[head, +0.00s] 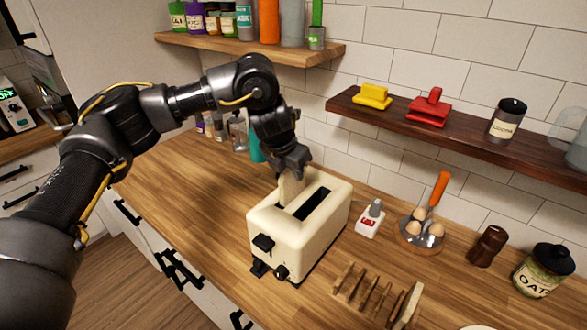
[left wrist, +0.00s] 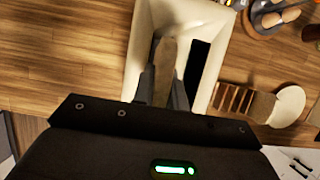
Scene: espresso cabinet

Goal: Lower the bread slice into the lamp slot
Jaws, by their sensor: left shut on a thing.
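A cream toaster (head: 290,235) stands on the wooden counter, with two long slots in its top. My left gripper (head: 291,170) points down over the toaster's left slot and is shut on a pale bread slice (head: 291,189). The slice is upright, its lower part hidden at the slot, so I cannot tell how deep it sits. In the left wrist view the slice (left wrist: 165,68) shows between the two dark fingers, over the toaster (left wrist: 207,18). The other slot (head: 304,204) is dark and looks empty. No lit lamp is discernible. My right gripper is not in view.
A wooden toast rack (head: 368,295) stands right of the toaster. A small white-and-red device (head: 370,218), a pan with eggs (head: 420,234), a brown grinder (head: 488,246) and an oats jar (head: 543,270) stand further right. A dark shelf (head: 455,130) hangs behind. Counter left of the toaster is clear.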

